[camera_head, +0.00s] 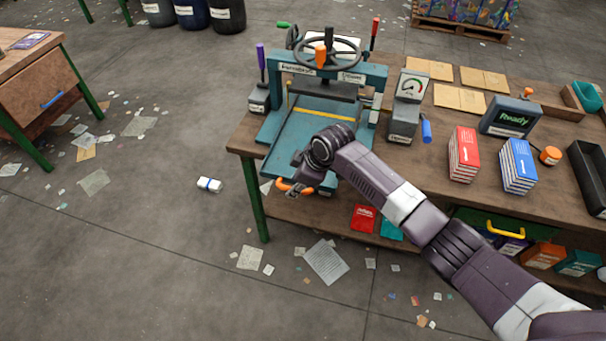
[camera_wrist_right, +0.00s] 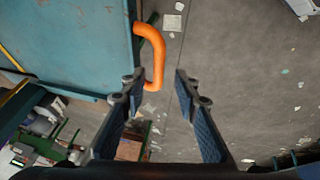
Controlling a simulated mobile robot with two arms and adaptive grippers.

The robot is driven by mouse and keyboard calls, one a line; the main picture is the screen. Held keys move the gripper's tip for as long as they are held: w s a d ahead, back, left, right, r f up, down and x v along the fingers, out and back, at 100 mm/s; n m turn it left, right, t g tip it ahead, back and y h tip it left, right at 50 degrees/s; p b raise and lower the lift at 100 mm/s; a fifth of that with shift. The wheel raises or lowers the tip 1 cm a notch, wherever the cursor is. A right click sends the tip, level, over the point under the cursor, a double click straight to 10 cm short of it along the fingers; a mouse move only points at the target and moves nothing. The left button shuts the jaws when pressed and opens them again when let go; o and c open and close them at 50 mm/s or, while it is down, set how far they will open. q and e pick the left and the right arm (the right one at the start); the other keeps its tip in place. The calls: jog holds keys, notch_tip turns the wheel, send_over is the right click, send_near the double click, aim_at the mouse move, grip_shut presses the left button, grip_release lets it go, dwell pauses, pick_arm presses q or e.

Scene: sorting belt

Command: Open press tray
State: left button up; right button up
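The teal press tray (camera_head: 303,137) lies flat at the front of the press (camera_head: 320,75) on the workbench, and its surface also fills the upper left of the right wrist view (camera_wrist_right: 65,45). An orange handle (camera_wrist_right: 157,50) sticks out from the tray's edge; in the head view (camera_head: 284,185) my gripper partly covers it. My right gripper (camera_wrist_right: 159,78) is open, with its fingers pointing at the handle. The handle's lower end lies between the fingertips, nearer the left finger, and I cannot tell whether they touch. My left gripper is not in view.
A gauge box (camera_head: 404,118) stands right of the press. Red boxes (camera_head: 464,155), blue boxes (camera_head: 518,166) and a "Ready" display (camera_head: 510,117) stand farther right on the bench. The floor left of the bench is open, with scattered paper and a white block (camera_head: 209,185).

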jog(key=v, duration=1)
jog(key=shift+r, duration=0.2)
